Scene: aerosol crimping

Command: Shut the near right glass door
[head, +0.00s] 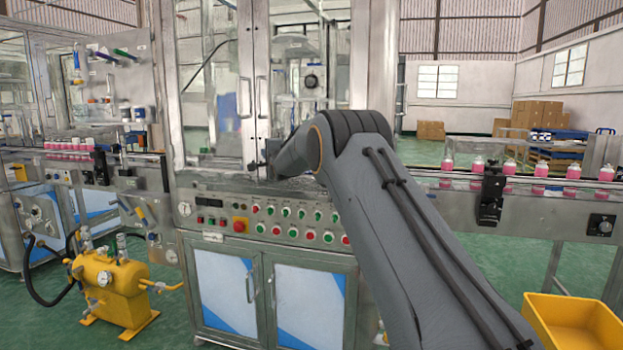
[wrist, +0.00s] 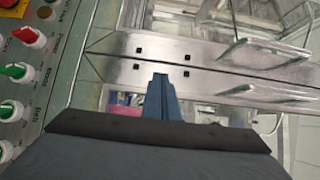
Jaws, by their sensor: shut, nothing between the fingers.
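The near right glass door (head: 263,55) is on the upper front of the metal machine, with a vertical bar handle. Its metal edge (wrist: 215,83) runs beside the left door's edge (wrist: 210,50) in the wrist view, with a thin dark line between them. The two look about flush; I cannot tell whether a small gap is left. My gripper (head: 257,165) is at the lower inner corner of the doors, partly hidden by my arm. In the wrist view my gripper (wrist: 161,84) is shut and empty, its tips over the right door's edge; contact is unclear.
The control panel (head: 270,219) with several knobs and buttons lies just below the doors. A conveyor (head: 530,187) with pink cans runs off to the right. A yellow tank (head: 110,285) stands at the left, and a yellow bin (head: 570,320) at the lower right.

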